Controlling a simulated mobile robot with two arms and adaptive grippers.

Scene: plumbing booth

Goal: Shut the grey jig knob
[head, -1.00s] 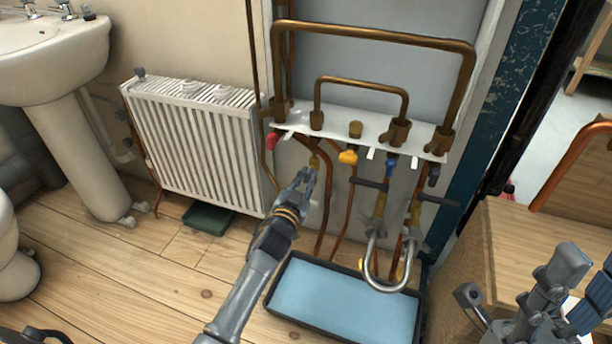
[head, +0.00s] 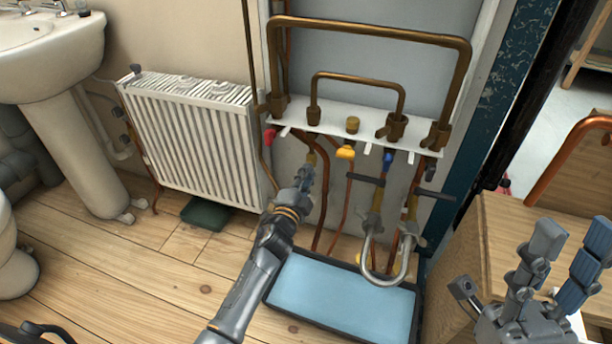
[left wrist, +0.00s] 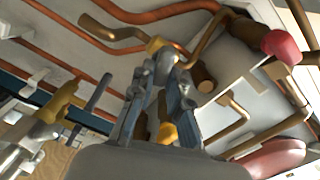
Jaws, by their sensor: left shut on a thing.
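My left gripper (head: 305,174) is below the white shelf, in front of the copper pipes. In the left wrist view its fingers (left wrist: 162,80) are closed together around a small grey piece, which looks like the grey jig knob (left wrist: 166,62). A brass fitting (left wrist: 156,45) sits right at the fingertips. In the head view the fingers hide most of the knob, so its angle cannot be told. My right gripper (head: 562,255) is at the lower right, fingers apart and empty.
The white shelf (head: 365,140) carries brass pipes. Beneath it are a red knob (head: 270,135), yellow knob (head: 345,152), blue knob (head: 388,157) and dark knob (head: 430,172). A blue tray (head: 340,300) lies below. A radiator (head: 195,140) stands left.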

